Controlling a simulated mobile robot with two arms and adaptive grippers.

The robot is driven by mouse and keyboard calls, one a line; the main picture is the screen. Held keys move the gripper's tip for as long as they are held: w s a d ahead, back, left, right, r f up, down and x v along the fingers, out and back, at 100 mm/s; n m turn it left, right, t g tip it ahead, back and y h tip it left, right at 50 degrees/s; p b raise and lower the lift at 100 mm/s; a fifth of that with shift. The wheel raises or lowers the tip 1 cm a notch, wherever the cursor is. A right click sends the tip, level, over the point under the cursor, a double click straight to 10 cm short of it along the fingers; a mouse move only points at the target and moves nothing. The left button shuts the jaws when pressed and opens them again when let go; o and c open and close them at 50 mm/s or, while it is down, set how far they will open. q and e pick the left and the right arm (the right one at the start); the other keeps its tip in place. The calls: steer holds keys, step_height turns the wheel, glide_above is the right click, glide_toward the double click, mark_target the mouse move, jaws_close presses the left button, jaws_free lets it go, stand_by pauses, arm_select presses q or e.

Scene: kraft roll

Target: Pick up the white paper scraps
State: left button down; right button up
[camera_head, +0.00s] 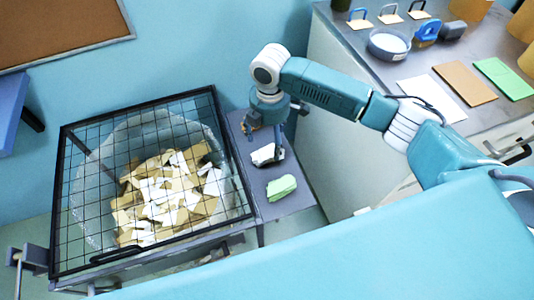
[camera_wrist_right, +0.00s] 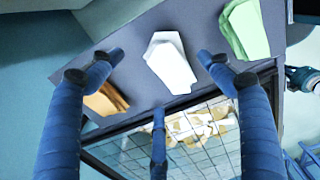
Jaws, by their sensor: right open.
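The white paper scraps (camera_head: 266,155) lie as a small stack on a narrow grey shelf (camera_head: 300,200) beside a mesh-covered bin. They also show in the right wrist view (camera_wrist_right: 170,62), between my fingers in the picture. My right gripper (camera_head: 268,130) is above the shelf with its fingers pointing down. In the wrist view my right gripper (camera_wrist_right: 157,75) is open, its blue fingers spread around the white stack with nothing held. Contact with the scraps cannot be told. My left gripper is not in view.
Green scraps (camera_head: 281,187) and brown scraps (camera_wrist_right: 107,99) lie on either side of the white ones. The bin's black mesh lid (camera_head: 100,265) is shut over many paper pieces (camera_head: 165,195). A counter (camera_head: 390,68) with sheets, a bowl and tools stands at right.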

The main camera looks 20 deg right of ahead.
mark_target(268, 149)
steer(key=f, duration=0.5)
steer(key=shift+s+a+p, duration=0.2)
steer(key=shift+a+p, duration=0.05)
steer(key=shift+p, duration=0.15)
steer(key=shift+f, duration=0.1)
steer(key=shift+c, duration=0.8)
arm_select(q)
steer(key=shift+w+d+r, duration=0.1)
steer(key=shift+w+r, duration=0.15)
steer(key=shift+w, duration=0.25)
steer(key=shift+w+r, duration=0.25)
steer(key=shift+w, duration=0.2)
arm_select(e)
steer(key=c, duration=1.1)
